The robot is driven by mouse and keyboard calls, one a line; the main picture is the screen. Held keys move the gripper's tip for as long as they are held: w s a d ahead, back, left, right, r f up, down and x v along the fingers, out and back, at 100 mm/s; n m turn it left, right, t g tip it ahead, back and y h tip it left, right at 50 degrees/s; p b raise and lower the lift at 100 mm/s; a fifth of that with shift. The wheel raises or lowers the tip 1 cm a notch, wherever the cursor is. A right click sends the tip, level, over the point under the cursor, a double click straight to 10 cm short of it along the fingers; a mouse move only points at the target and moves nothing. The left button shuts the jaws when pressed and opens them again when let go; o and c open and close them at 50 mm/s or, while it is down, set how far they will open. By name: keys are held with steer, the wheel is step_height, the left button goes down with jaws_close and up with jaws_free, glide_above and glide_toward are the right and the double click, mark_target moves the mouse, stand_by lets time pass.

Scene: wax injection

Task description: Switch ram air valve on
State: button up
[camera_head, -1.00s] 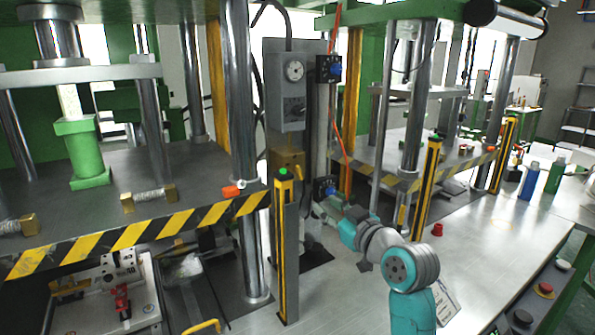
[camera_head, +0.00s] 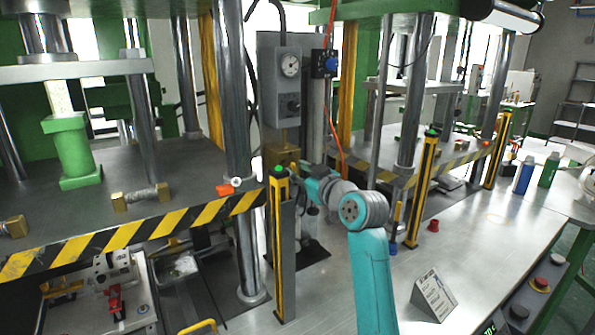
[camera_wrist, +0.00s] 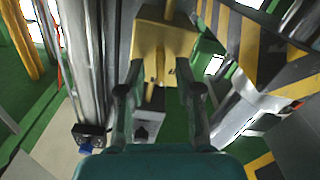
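A brass-coloured block with a yellow lever (camera_wrist: 160,62) is in the upper middle of the wrist view; which part is the ram air valve is not labelled. In the head view the brass block (camera_head: 282,140) sits below a grey gauge box on the post, partly hidden. My gripper (camera_wrist: 160,72) is open, its two fingers on either side of the lever with gaps showing. I cannot tell whether it touches. In the head view my gripper (camera_head: 300,172) is beside the post, mostly hidden by the wrist.
A black box with a blue knob (camera_head: 325,63) is at the upper post; another blue-knobbed box (camera_wrist: 88,138) shows lower left in the wrist view. A yellow-black post (camera_head: 280,240) stands close to my arm.

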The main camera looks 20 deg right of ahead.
steer(key=shift+w+a, duration=0.15)
steer(key=shift+w, duration=0.25)
jaws_close()
steer(key=shift+m, duration=1.6)
jaws_free()
